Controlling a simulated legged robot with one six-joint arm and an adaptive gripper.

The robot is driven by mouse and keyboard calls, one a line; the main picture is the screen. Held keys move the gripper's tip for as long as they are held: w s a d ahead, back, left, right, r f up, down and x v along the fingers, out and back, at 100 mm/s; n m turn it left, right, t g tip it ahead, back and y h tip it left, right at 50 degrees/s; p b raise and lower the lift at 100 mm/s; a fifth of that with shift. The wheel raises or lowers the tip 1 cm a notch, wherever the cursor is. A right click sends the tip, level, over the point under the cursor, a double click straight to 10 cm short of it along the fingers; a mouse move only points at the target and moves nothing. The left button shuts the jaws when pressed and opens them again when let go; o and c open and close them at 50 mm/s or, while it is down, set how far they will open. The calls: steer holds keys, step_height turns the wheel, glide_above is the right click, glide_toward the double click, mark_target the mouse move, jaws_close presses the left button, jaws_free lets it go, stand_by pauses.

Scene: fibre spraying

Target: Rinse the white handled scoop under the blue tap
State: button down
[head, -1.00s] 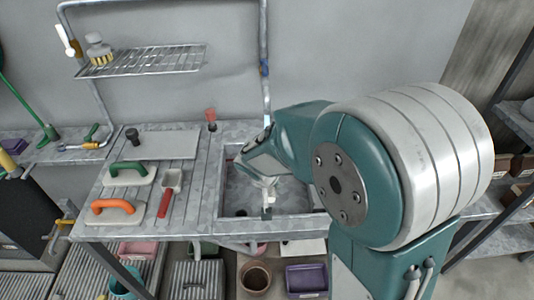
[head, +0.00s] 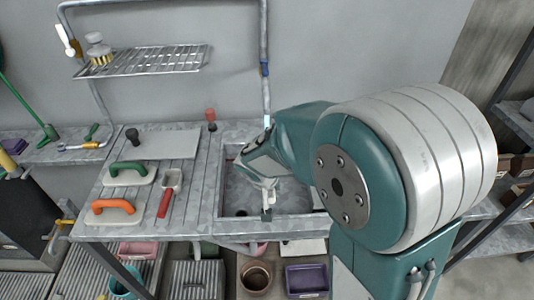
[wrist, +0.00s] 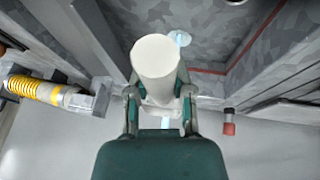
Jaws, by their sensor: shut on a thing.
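My gripper (head: 268,188) is over the sink (head: 305,198), pointing down, with my forearm hiding much of the basin. In the wrist view my gripper (wrist: 157,90) is shut on the white handle of the scoop (wrist: 155,58). The scoop's far end is hidden behind its handle. The blue tap (head: 264,68) is on the vertical pipe behind the sink. A pale blue streak, which looks like running water (head: 268,124), is below the pipe. In the wrist view pale blue patches (wrist: 180,38) show beyond the handle; whether the water touches the scoop is hidden.
Left of the sink, the drainboard (head: 190,206) holds a red-handled scoop (head: 164,203), an orange-handled float (head: 113,210), a green-handled float (head: 128,172) and a red-topped item (head: 210,118). A wire shelf (head: 145,63) is above. A yellow coiled part (wrist: 45,90) is left in the wrist view.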

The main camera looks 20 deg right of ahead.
mark_target(272, 195)
stand_by(0.3)
steer(key=shift+s+a+r, duration=0.25)
steer(key=shift+s+r, duration=0.45)
steer(key=shift+s, duration=0.1)
steer(key=shift+s+a+r, duration=0.2)
steer(key=shift+s+r, duration=0.45)
steer(key=shift+s, duration=0.15)
steer(key=shift+s+a+r, duration=0.25)
steer(key=shift+s+r, duration=0.45)
steer(key=shift+s, duration=0.1)
